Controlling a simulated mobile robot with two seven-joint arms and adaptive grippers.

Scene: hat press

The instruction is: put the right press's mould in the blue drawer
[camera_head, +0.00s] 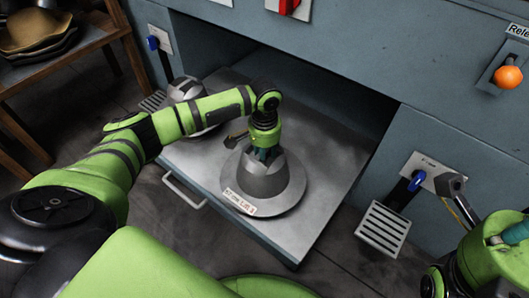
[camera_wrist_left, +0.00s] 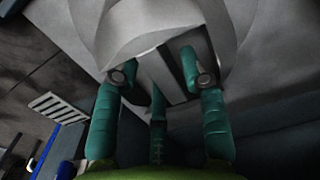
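A grey metal hat mould (camera_head: 275,187) with a wide round brim and a lettered front label sits on the pulled-out metal tray (camera_head: 325,205). My left gripper (camera_head: 265,153) is directly above its crown, pointing down. In the left wrist view, teal fingers (camera_wrist_left: 158,75) stand apart around a slotted bar on the mould's top (camera_wrist_left: 130,22); whether they press on it is unclear. My right gripper (camera_head: 512,231) is partly cut off at the lower right edge, and its fingers' state is unclear. No blue drawer can be identified.
A second grey mould (camera_head: 185,90) stands behind my left arm. A wooden rack (camera_head: 75,45) with hats is at upper left. A slatted pedal (camera_head: 383,228) and blue-knobbed lever (camera_head: 416,183) are right of the tray. An orange knob (camera_head: 508,77) is at upper right.

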